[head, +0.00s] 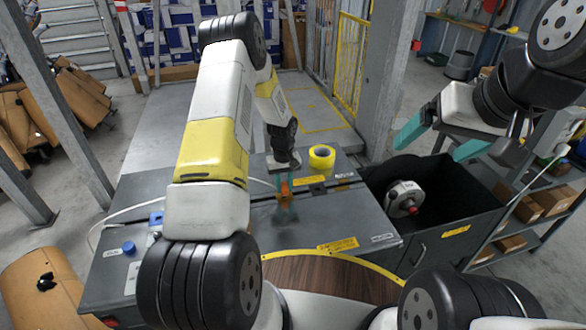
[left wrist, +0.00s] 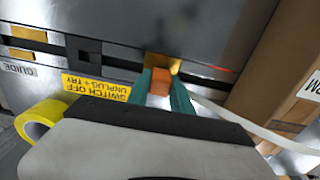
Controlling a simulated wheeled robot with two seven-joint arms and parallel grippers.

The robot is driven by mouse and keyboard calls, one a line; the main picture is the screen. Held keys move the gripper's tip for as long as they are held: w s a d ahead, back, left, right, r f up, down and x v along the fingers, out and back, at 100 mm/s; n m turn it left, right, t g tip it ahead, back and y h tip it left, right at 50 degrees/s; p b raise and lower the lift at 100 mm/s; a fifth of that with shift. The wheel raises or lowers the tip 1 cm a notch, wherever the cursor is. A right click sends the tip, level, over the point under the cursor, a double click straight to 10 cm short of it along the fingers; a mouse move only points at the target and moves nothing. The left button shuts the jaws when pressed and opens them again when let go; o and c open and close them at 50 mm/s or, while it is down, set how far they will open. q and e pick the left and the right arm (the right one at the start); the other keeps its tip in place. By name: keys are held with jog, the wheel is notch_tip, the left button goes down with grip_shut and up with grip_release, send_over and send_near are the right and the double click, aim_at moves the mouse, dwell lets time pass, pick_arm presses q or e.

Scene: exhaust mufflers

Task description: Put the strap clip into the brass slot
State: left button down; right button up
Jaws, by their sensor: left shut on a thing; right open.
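An orange strap clip (left wrist: 160,85) is held between the teal fingers of my left gripper (left wrist: 161,92). In the head view the left gripper (head: 286,196) points down over the grey bench top, with the orange clip (head: 285,188) showing between its fingers. The brass slot (left wrist: 162,63) lies just past the fingertips in the left wrist view; the clip overlaps its edge in the picture, and I cannot tell whether the clip is in it. My right gripper (head: 438,140) is open and empty, above the black bin at the right.
A yellow tape roll (head: 321,157) sits on the bench (head: 340,215) behind the left gripper. A white strap (left wrist: 250,125) runs off to the right. A cardboard box (left wrist: 285,80) stands close by.

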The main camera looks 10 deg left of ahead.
aim_at(284, 183)
pick_arm(q)
jog(key=shift+f, duration=0.45)
dwell(0.5)
jog(key=c, duration=1.1)
grip_release()
jog(key=shift+o, duration=0.2)
notch_tip(284, 183, up, 8)
jog(key=shift+f, duration=0.1)
